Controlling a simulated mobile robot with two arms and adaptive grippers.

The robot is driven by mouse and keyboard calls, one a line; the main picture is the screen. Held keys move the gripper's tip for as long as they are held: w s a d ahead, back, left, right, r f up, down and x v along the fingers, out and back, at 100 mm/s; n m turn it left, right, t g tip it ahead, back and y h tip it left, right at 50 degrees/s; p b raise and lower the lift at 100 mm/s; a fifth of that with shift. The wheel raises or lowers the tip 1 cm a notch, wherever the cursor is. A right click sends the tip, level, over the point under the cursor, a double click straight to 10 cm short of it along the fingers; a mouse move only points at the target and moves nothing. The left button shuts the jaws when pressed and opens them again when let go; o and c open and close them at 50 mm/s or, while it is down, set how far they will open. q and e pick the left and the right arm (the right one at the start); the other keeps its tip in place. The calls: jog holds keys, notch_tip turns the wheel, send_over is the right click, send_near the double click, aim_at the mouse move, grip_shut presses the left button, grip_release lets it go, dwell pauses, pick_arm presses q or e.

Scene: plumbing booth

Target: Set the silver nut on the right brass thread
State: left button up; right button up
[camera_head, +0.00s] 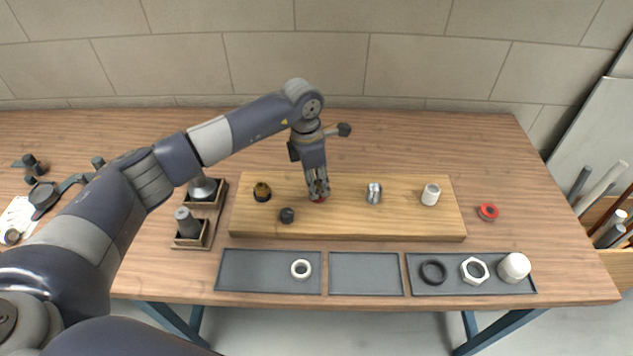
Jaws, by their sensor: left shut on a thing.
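My left gripper (318,192) points down over the middle-left of the wooden board (340,222). It is shut on a small red thing (318,198) at its fingertips, at the board's surface; the fingers hide most of it. A brass-coloured fitting (262,192) stands on the board to the left of the gripper. A shiny silver fitting (374,193) stands to its right. A pale hex nut (474,270) lies in the right tray (455,289). I cannot tell which piece is the silver nut, or see a right brass thread clearly. My right gripper is not in view.
A white fitting (431,194) and a black knob (287,215) are on the board. A red ring (488,212) lies right of it. A wooden holder (207,232) stands left.

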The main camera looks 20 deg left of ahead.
pick_arm(q)
jog(key=shift+m+b, duration=1.4)
jog(key=shift+m, duration=0.3)
jog(key=o, duration=1.9)
jog(key=shift+o, duration=0.2)
jog(key=shift+r+p, duration=1.25)
jog(key=shift+r, duration=1.25)
jog(key=shift+f, duration=0.1)
